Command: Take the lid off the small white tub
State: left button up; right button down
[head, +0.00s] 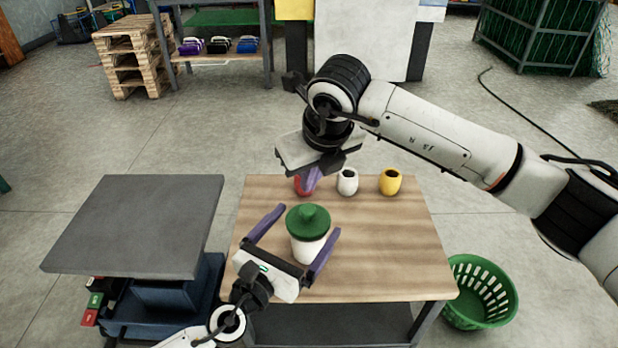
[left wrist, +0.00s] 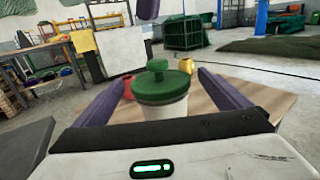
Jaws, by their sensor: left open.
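The small white tub (head: 306,250) stands upright on the wooden table, with its green knobbed lid (head: 308,222) on top. Both show in the left wrist view, the lid (left wrist: 161,84) above the white tub (left wrist: 163,109). My left gripper (head: 296,228) is open, its purple fingers on either side of the tub with gaps visible. My right gripper (head: 311,180) hangs above the table behind the tub, in front of a red pot. Its purple fingertips point down; I cannot tell whether they are parted.
A red pot (head: 303,187), a white pot (head: 347,182) and a yellow pot (head: 390,181) stand along the far edge of the wooden table (head: 390,245). A grey-topped cart (head: 140,225) is at left. A green basket (head: 480,290) is on the floor at right.

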pick_arm(q)
jog(key=v, duration=0.7)
jog(key=shift+s, duration=0.1)
pick_arm(e)
jog(key=shift+r, duration=0.15)
pick_arm(q)
jog(key=a+r+n+y, duration=0.1)
jog(key=a+n+y, duration=0.9)
jog(key=n, duration=1)
pick_arm(e)
jog(key=shift+r+p, duration=0.15)
jog(key=shift+p, duration=0.15)
jog(key=shift+r, duration=0.2)
pick_arm(q)
jog(key=s+a+f+n+g, duration=0.3)
jog(key=s+n, duration=0.2)
jog(key=n, duration=0.1)
jog(key=s+a+f+n+g+p, duration=0.1)
jog(key=s+a+f+n+g, duration=0.3)
jog(key=s+n, duration=0.2)
jog(key=shift+s+n+y, duration=0.25)
jog(key=shift+n+y, duration=0.15)
jog(key=shift+n, duration=0.2)
pick_arm(e)
jog(key=shift+r, duration=0.25)
pick_arm(q)
jog(key=shift+f, duration=0.15)
